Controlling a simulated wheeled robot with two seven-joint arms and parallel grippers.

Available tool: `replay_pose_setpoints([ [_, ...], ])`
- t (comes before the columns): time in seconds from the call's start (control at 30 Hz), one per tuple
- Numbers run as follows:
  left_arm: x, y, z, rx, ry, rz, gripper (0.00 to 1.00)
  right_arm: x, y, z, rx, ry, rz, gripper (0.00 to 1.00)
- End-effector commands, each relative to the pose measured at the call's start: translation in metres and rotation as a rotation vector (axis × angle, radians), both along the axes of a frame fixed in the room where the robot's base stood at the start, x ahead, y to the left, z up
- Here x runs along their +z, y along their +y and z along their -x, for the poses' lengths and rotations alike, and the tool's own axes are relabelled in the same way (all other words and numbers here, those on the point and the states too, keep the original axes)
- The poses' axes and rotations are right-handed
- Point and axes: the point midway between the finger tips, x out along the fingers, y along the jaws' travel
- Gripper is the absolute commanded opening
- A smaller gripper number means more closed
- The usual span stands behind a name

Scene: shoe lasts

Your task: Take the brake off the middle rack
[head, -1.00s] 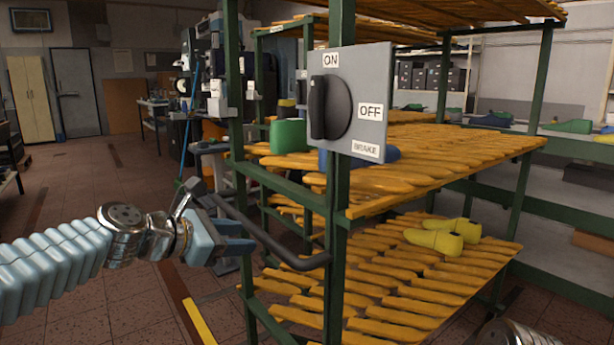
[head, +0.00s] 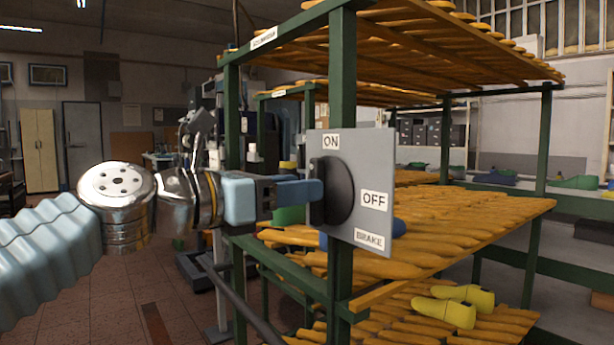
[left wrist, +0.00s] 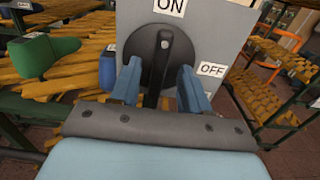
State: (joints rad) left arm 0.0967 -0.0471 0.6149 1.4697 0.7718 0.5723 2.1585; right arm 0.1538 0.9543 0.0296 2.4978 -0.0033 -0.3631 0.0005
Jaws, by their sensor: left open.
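The brake switch is a grey panel (head: 372,160) on the green rack post, marked ON, OFF and BRAKE. Its round black knob (head: 338,192) also shows in the left wrist view (left wrist: 158,60), with its bar upright towards ON. My left gripper (head: 312,192) is at the knob, its blue fingers open. In the left wrist view the fingers (left wrist: 157,85) stand on either side of the bar, with gaps, apart from it. My right gripper is not in view.
Yellow lasts (head: 445,312) lie on the lower shelf. A green last (left wrist: 48,56) and a blue last (left wrist: 107,68) sit beside the panel. A dark push bar (head: 240,300) runs below my left arm. Open floor lies at the left.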

Motion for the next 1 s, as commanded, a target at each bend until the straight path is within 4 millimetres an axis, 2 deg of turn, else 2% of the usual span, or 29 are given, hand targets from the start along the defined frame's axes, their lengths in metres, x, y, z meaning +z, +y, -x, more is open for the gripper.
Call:
replay_pose_setpoints([
  [0.03, 0.003, -0.007, -0.005, -0.003, 0.001, 0.0, 0.46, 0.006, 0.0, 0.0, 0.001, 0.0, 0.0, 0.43],
  [0.2, 0.001, -0.019, -0.014, 0.0, 0.001, 0.001, 0.46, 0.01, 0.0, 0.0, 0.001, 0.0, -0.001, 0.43],
  [0.5, 0.0, -0.021, -0.016, 0.001, -0.001, -0.001, 0.46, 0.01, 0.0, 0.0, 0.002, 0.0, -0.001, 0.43],
  [0.57, 0.0, -0.021, -0.016, 0.001, -0.001, -0.001, 0.4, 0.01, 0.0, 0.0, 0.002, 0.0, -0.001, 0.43],
  [0.8, 0.0, -0.021, -0.016, 0.001, -0.001, -0.001, 0.03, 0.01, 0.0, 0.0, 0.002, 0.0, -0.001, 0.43],
  [0.83, 0.0, -0.021, -0.016, 0.001, -0.001, -0.001, 0.0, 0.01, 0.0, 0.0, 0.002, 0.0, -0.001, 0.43],
  [1.0, 0.0, -0.021, -0.016, 0.001, -0.003, -0.002, 0.0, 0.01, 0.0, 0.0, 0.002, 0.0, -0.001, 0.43],
])
